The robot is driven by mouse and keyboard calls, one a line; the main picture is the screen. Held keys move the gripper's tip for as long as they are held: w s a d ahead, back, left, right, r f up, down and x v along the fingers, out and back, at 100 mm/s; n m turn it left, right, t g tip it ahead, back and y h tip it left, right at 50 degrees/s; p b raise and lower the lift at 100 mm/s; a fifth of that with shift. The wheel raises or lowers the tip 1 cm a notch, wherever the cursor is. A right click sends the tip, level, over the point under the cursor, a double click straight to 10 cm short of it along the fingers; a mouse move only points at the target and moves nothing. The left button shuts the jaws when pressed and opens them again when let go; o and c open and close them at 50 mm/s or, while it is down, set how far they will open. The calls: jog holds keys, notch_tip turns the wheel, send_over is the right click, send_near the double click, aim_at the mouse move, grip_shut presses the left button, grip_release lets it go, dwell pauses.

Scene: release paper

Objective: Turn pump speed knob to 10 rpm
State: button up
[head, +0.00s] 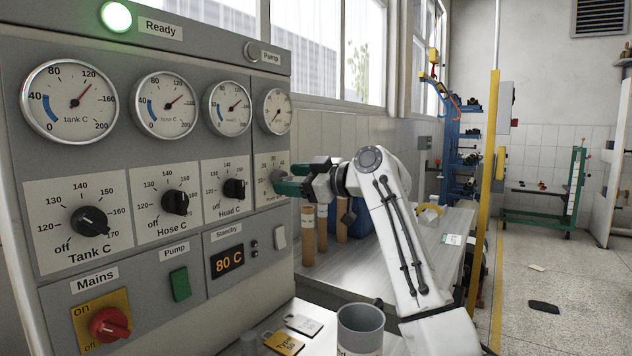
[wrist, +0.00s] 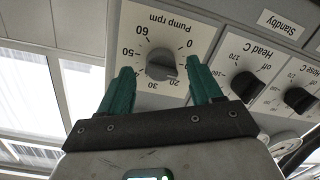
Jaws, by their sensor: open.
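The pump speed knob (wrist: 162,66) is grey and round, on a white "Pump rpm" dial plate (wrist: 165,22) seen upside down in the wrist view. My gripper (wrist: 160,70) is open, with one green finger on each side of the knob; I cannot tell whether they touch it. The 0, 20, 30, 50 and 60 marks show; the 10 mark seems hidden by the right finger. I cannot clearly read the pointer. In the head view my gripper (head: 284,178) is at the panel's right edge and hides the knob.
The Head C knob (head: 234,188) and its plate sit close left of the pump dial. The grey panel also carries Hose C (head: 175,202) and Tank C (head: 89,221) knobs and a red mains switch (head: 110,323). A grey cup (head: 360,330) stands below my arm.

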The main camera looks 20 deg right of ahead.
jog(key=v, duration=0.9)
jog(key=shift+b, duration=0.45)
jog(key=shift+s+d, duration=0.1)
jog(key=shift+d, duration=0.1)
